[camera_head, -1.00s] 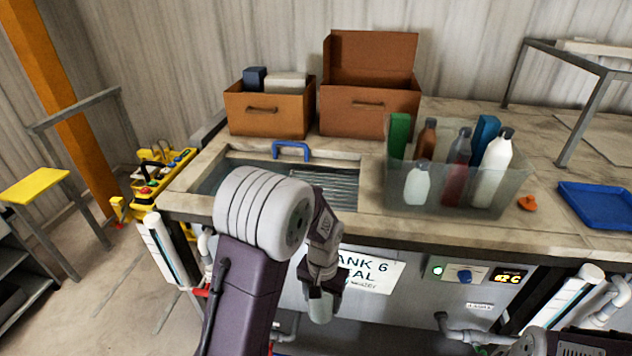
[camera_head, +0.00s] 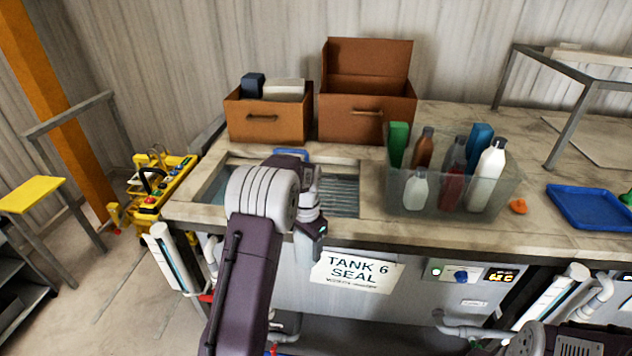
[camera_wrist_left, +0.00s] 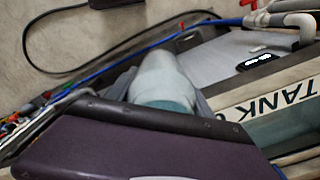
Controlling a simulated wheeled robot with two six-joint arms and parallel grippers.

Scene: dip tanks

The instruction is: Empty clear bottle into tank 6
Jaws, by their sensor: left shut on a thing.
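Tank 6 (camera_head: 345,198) is a sunken basin in the worktop with a blue handle (camera_head: 291,153) at its back edge. Its "TANK 6 SEAL" sign (camera_head: 355,271) is on the cabinet front below. My left gripper (camera_head: 309,240) is at the front edge of the tank, over the cabinet front, mostly hidden by its own wrist. In the left wrist view it is shut on a pale, see-through bottle (camera_wrist_left: 163,82) with a bluish lower part. The bottle's tilt and mouth are unclear. My right gripper is out of view.
A clear bin (camera_head: 400,207) with several bottles stands right of the tank. Two brown boxes (camera_head: 266,126) (camera_head: 366,118) stand behind it. An orange item (camera_head: 518,206) and a blue tray (camera_head: 590,208) lie farther right. A yellow control unit (camera_head: 158,185) is at left.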

